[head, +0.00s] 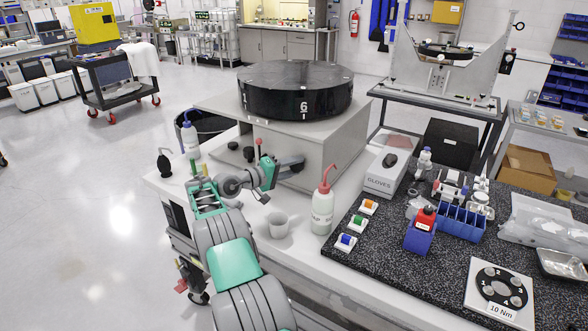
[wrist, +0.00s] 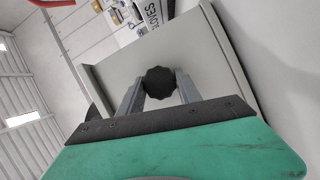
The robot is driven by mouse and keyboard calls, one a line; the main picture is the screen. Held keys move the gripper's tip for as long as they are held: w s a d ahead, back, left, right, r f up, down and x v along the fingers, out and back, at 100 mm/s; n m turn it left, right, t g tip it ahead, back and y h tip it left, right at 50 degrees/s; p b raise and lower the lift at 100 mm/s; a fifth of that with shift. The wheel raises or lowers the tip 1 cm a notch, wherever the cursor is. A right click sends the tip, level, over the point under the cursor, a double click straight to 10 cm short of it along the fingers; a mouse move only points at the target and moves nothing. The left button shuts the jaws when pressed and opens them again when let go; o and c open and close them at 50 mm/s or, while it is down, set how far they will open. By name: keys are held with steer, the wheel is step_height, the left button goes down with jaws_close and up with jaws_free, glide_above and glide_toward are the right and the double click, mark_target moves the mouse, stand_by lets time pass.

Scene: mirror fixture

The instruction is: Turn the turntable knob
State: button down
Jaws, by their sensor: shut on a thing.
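The turntable is a wide black disc (head: 295,90) marked with a white 6, on top of a grey box (head: 300,140). In the wrist view a black scalloped knob (wrist: 160,81) sits at the grey box (wrist: 215,75) between the two grey fingers of my gripper (wrist: 160,90). My gripper is shut on this knob.
A white bottle with a red spout (head: 322,208) and a white mug (head: 278,225) stand close to my arm on the right. A black bulb (head: 164,163) and a wash bottle (head: 189,137) stand left. A glove box (head: 386,177) is right of the turntable box.

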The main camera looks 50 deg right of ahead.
steer(key=n+h+b, duration=0.1)
steer(key=n+b, duration=0.1)
steer(key=f+n+b, duration=0.1)
steer(key=n+b, duration=0.1)
steer(key=shift+h, duration=0.4)
steer(key=n+h+b, duration=0.1)
steer(key=n+b, duration=0.1)
steer(key=b, duration=0.1)
steer(key=shift+r+n, duration=0.1)
steer(key=shift+n, duration=0.3)
steer(key=shift+r+n+b, duration=0.1)
steer(key=shift+n+b, duration=0.3)
steer(key=shift+b, duration=0.15)
steer(key=shift+r+h, duration=0.1)
steer(key=shift+h, duration=0.2)
steer(key=c, duration=0.8)
jaws_free()
